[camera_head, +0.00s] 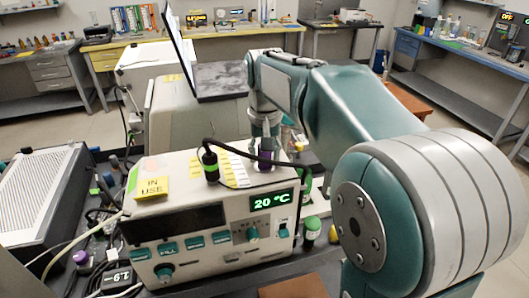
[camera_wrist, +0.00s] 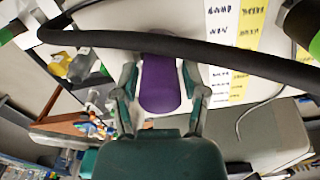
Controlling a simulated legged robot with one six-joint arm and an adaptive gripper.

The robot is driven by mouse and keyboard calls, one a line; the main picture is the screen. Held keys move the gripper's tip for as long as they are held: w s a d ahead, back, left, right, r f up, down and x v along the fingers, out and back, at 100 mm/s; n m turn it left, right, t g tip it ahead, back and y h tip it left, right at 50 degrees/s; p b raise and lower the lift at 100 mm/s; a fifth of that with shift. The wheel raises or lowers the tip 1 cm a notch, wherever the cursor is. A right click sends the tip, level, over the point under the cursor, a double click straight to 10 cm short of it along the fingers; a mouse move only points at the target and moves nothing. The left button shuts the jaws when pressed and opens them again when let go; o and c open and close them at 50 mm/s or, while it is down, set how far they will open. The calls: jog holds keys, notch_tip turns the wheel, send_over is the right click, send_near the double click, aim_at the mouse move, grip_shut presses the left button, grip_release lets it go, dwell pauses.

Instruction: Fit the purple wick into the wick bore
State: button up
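The purple wick (camera_head: 265,159) is upright at the back right of the cream instrument's top (camera_head: 185,192), directly below my gripper (camera_head: 265,135). In the wrist view the purple wick (camera_wrist: 160,80) lies between the two fingers of my gripper (camera_wrist: 160,68), which close in on its sides near their tips. Its near end is close to the palm. The wick's lower end and the wick bore are hidden, so I cannot tell whether the wick is in the bore.
A black cable (camera_wrist: 200,45) crosses over the wick in the wrist view. It runs from a black-and-green plug (camera_head: 210,165) on the instrument. A green-capped bottle (camera_head: 312,228) stands at the front right. A grey vented box (camera_head: 45,195) stands left, with clutter between.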

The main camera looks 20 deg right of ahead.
jog(key=shift+r, duration=0.1)
dwell(0.3)
notch_tip(320, 180, up, 12)
jog(key=s+f+n+t, duration=0.1)
jog(key=s+f+t, duration=0.1)
jog(key=s+f, duration=0.6)
jog(key=s+f+n+t, duration=0.1)
jog(key=s+f+t, duration=0.2)
jog(key=s+f, duration=0.4)
jog(key=s, duration=0.6)
jog(key=shift+f, duration=0.4)
dwell(0.3)
